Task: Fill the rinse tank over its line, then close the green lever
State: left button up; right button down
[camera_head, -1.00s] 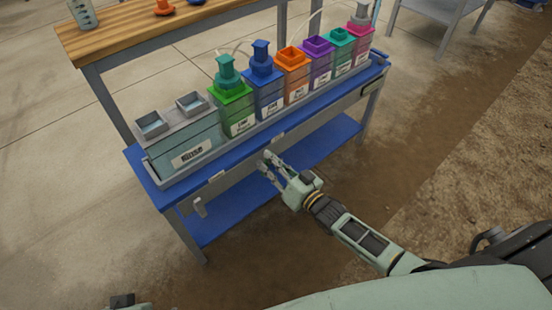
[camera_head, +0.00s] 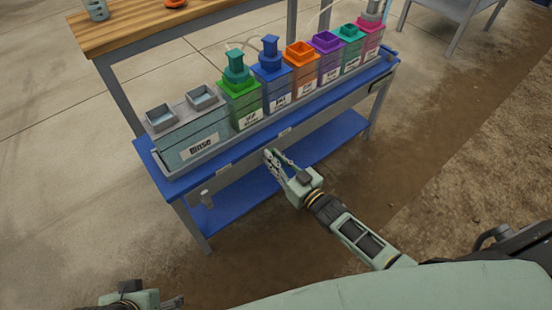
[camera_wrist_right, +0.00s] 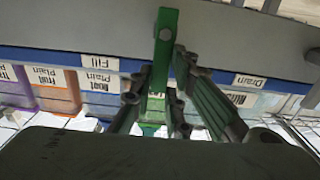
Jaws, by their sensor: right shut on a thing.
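The rinse tank (camera_head: 193,145) is a grey-green box labelled Rinse at the left end of the blue bench, with two square openings on its lid. I cannot make out its line or water level. The green lever (camera_wrist_right: 163,38) shows in the right wrist view, between the Fill label (camera_wrist_right: 99,62) and the Drain label (camera_wrist_right: 249,81). My right gripper (camera_head: 273,157) is at the bench's front edge, its fingers shut on the green lever; they also show in the right wrist view (camera_wrist_right: 158,100). My left gripper (camera_head: 172,302) is partly visible at the bottom left, its fingers unclear.
Green (camera_head: 240,103), blue (camera_head: 274,90), orange (camera_head: 303,75) and other coloured labelled tanks stand in a row right of the rinse tank. A lower blue shelf (camera_head: 325,137) is bare. A wooden table (camera_head: 145,30) stands behind. The floor in front is clear.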

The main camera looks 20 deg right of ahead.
jog(key=shift+f, duration=0.1)
jog(key=c, duration=1.7)
grip_release()
jog(key=shift+s, duration=0.1)
jog(key=v, duration=1.2)
